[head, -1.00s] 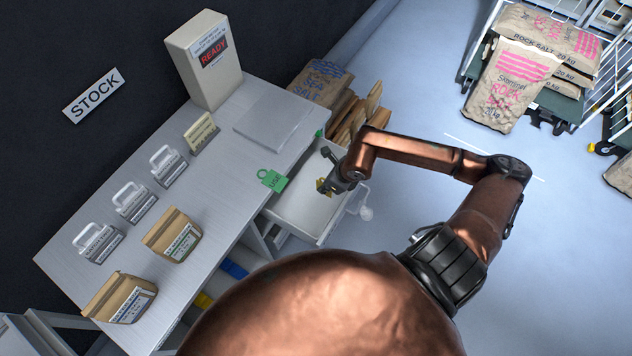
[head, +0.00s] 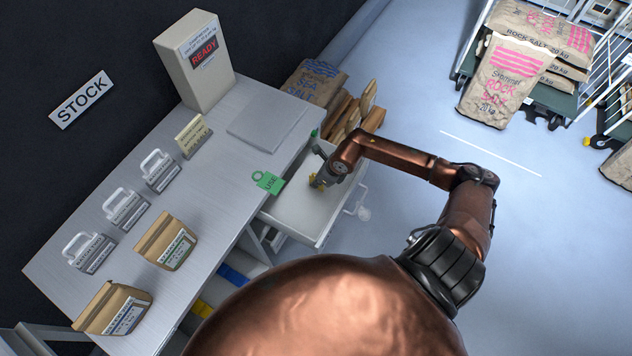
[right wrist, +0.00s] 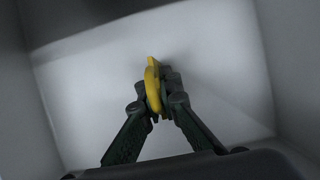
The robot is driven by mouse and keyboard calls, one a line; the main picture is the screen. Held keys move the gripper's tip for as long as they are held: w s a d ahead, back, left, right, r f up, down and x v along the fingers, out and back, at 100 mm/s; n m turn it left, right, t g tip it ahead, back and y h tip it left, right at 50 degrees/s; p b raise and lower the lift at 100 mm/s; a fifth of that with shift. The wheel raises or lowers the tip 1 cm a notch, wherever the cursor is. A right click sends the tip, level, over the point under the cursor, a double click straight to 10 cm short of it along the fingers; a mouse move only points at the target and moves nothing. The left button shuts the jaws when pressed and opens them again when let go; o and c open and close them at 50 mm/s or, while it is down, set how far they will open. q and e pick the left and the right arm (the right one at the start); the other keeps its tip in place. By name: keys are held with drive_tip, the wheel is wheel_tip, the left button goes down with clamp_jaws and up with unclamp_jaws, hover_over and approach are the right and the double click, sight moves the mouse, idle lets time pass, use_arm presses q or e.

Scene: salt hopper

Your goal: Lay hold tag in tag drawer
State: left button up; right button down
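The hold tag (right wrist: 152,88) is yellow and sits between the fingertips of my right gripper (right wrist: 160,98), which is shut on it in the right wrist view. In the head view the tag is a small yellow patch (head: 314,182) beside my right gripper (head: 322,178). The tag drawer (head: 318,226) is a pulled-out white drawer at the right end of the counter. My right gripper points down into it, and the drawer's pale floor and walls surround the tag in the wrist view. Whether the tag touches the floor I cannot tell. My left gripper is not in view.
A green USE tag (head: 268,182) lies at the counter edge beside the drawer. The grey counter (head: 215,225) holds paper bags (head: 166,240), clear-handled holders (head: 125,207) and a READY box (head: 196,62). Salt sacks (head: 316,82) stand behind the drawer.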

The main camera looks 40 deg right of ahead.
drive_tip(key=c, duration=2.2)
unclamp_jaws()
drive_tip(key=shift+o, duration=0.2)
drive_tip(key=p+v, duration=0.2)
drive_tip(key=v, duration=1)
drive_tip(key=shift+s, duration=0.15)
